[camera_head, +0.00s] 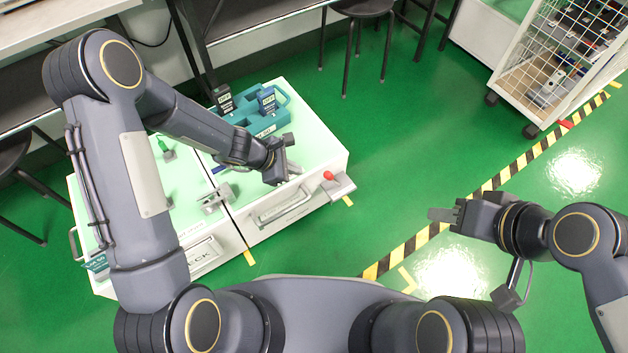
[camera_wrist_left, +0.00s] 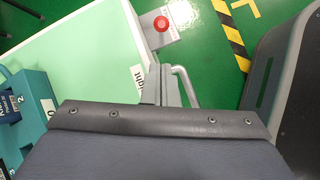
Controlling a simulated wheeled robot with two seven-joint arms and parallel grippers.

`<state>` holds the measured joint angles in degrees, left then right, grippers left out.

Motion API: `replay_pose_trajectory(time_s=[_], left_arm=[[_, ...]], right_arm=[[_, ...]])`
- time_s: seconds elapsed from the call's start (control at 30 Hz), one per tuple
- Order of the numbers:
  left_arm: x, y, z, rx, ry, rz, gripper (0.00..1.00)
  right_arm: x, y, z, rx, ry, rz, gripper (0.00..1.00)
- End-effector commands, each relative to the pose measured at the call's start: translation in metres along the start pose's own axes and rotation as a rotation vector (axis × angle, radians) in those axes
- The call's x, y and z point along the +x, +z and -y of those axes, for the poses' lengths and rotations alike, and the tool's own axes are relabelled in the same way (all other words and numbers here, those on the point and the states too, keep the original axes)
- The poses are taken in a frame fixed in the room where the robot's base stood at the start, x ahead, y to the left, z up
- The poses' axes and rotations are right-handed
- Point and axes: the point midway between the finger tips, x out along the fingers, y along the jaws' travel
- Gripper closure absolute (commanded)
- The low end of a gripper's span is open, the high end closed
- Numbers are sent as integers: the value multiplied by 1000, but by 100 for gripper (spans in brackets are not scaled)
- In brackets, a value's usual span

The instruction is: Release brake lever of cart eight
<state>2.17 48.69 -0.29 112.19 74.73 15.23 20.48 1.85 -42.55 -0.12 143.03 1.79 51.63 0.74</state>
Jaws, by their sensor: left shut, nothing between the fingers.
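Cart eight (camera_head: 312,150) is the right one of two low carts with pale green tops. The letters "ight" show on its top in the left wrist view (camera_wrist_left: 110,52). A red knob (camera_head: 328,175) sits on a grey bracket (camera_head: 342,187) at its front right corner; the knob also shows in the left wrist view (camera_wrist_left: 160,23). My left gripper (camera_head: 279,172) is shut and empty over the cart's front part, left of the knob and apart from it. My right gripper (camera_head: 436,214) is over the floor at the right; its finger gap cannot be made out.
A teal case (camera_head: 262,128) with dark blue testers (camera_head: 266,100) stands on cart eight's back part. A front handle (camera_head: 283,207) sticks out below my left gripper. The other cart (camera_head: 190,200) stands close at the left. Green floor is clear right of cart eight, up to a wire cage trolley (camera_head: 535,85).

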Motion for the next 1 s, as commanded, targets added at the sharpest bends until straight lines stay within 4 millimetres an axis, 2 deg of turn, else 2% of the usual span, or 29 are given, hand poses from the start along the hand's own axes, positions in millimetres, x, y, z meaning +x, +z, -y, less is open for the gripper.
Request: replay_pose_trajectory(time_s=[0.23,0.37,0.8,1.0], left_arm=[[-1,1,0,2,0,0,100],[7,0,0,3,-1,1,100],[82,-1,1,5,-2,1,100],[97,0,0,4,0,1,100]], right_arm=[[-1,0,0,0,0,0,64],[3,2,-2,0,0,0,64],[34,17,-15,0,0,0,64],[38,19,-18,0,0,0,64]])
